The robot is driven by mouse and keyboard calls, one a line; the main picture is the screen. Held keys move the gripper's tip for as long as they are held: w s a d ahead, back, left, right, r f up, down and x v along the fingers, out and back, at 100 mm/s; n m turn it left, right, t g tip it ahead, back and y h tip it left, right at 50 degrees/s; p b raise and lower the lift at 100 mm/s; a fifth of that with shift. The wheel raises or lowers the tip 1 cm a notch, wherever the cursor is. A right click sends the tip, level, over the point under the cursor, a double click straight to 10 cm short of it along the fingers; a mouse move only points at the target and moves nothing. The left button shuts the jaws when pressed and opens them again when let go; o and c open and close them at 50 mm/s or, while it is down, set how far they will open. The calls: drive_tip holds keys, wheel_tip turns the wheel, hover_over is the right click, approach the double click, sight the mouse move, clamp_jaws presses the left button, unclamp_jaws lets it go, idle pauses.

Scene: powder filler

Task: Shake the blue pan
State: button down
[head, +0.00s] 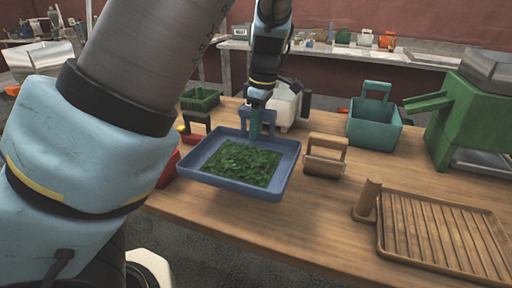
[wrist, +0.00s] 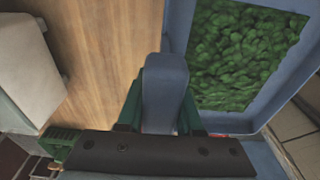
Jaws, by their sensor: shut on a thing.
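The blue pan (head: 219,188) is a shallow rectangular tray with green leaf-like pieces (head: 240,164) lying in it. It is near the front left edge of the wooden table, tilted slightly and seemingly raised above the top. My gripper (head: 256,128) is at the pan's far side, shut on its blue handle. In the wrist view, the handle (wrist: 166,85) stands between the two green fingers, and the pan's rim (wrist: 178,35) and the green pieces (wrist: 240,55) show to the right. The fingertips' exact contact is partly hidden.
A red object (head: 168,168) is close to the pan's left side. The front middle is clear.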

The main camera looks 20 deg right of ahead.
wheel_tip(320, 180, up, 10)
drive_tip(key=shift+f, duration=0.2)
wheel_tip(320, 180, up, 7)
drive_tip(key=p, duration=0.7)
drive_tip(key=shift+r, duration=0.1)
drive_tip(key=a+p, duration=0.1)
drive_tip(key=a, duration=0.4)
drive_tip(key=shift+d+p, duration=0.7)
drive_tip(key=shift+d, duration=1.8)
